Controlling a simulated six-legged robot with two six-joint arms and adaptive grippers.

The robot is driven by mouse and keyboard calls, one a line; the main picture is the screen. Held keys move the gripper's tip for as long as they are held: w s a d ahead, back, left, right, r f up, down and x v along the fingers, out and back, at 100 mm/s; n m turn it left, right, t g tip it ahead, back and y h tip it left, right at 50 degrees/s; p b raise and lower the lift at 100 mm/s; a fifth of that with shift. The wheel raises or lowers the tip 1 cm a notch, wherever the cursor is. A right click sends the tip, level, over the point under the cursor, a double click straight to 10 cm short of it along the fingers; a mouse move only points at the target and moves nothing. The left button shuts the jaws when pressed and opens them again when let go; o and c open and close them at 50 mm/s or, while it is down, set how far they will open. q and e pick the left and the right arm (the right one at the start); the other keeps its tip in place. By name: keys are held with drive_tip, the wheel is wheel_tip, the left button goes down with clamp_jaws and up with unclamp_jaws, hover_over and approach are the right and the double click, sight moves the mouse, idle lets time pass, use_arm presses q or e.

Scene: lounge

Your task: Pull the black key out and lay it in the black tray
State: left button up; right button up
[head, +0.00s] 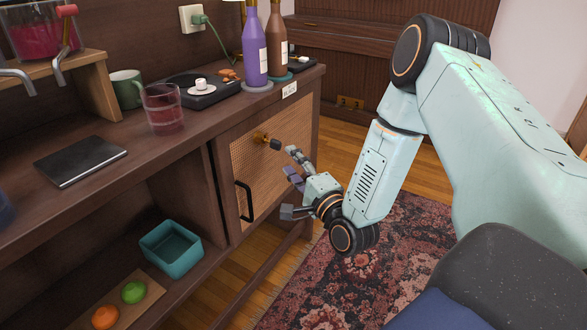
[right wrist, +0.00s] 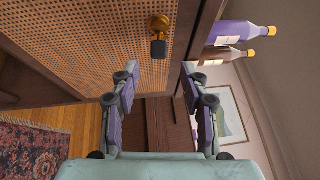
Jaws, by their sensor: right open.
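The black key (head: 275,144) sits in a brass lock (head: 260,137) on the woven cabinet door. In the right wrist view the key's dark head (right wrist: 159,49) hangs below the brass lock (right wrist: 158,23). My right gripper (head: 292,182) is in front of the door, a little right of and below the key. It is open and empty; in the right wrist view the key is ahead of the gap between its fingers (right wrist: 160,76), apart from them. A flat black slab (head: 80,161), possibly the black tray, lies on the cabinet top at left. My left gripper is not seen.
A black handle (head: 244,201) is on the door. A purple bottle (head: 254,52), a brown bottle (head: 276,45), a glass (head: 164,109) and a green mug (head: 126,89) stand on top. A teal bin (head: 171,250) is on the lower shelf. Floor lies open right of the cabinet.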

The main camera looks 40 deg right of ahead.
sight(279, 149)
drive_tip(key=w+b, duration=0.1)
drive_tip(key=w, duration=0.1)
drive_tip(key=w+b, duration=0.1)
drive_tip(key=w, duration=0.4)
drive_tip(key=shift+w+d+r+b, duration=0.2)
drive_tip(key=shift+d+r+b, duration=0.1)
drive_tip(key=shift+b, duration=0.1)
drive_tip(key=shift+w+r, duration=0.1)
drive_tip(key=shift+w, duration=0.3)
clamp_jaws()
